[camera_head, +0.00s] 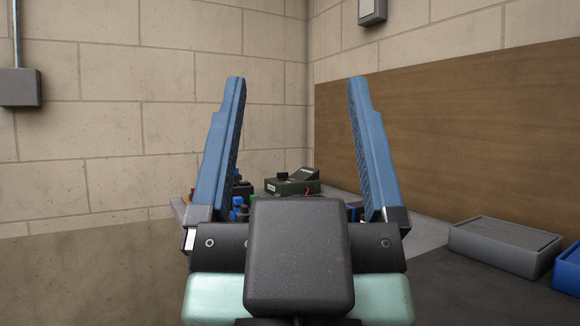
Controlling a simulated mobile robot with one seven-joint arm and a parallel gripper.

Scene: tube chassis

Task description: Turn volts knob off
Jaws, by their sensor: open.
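My gripper (296,80) is open and empty, with its two blue fingers pointing up and spread wide in the middle of the view. Beyond it, seen low between the fingers, a small dark green box-shaped device (292,187) stands on the worktop near the wall corner. A dark knob-like part (281,171) sticks up from it. It is too small to tell whether this is the volts knob or how it is set. My gripper is apart from the device, and its body hides the worktop in front.
Small blue items (239,211) and other dark items lie left of the device, partly behind the left finger. A grey lidded box (505,245) and a blue bin (570,270) stand at the right. A brown board (450,140) covers the right wall.

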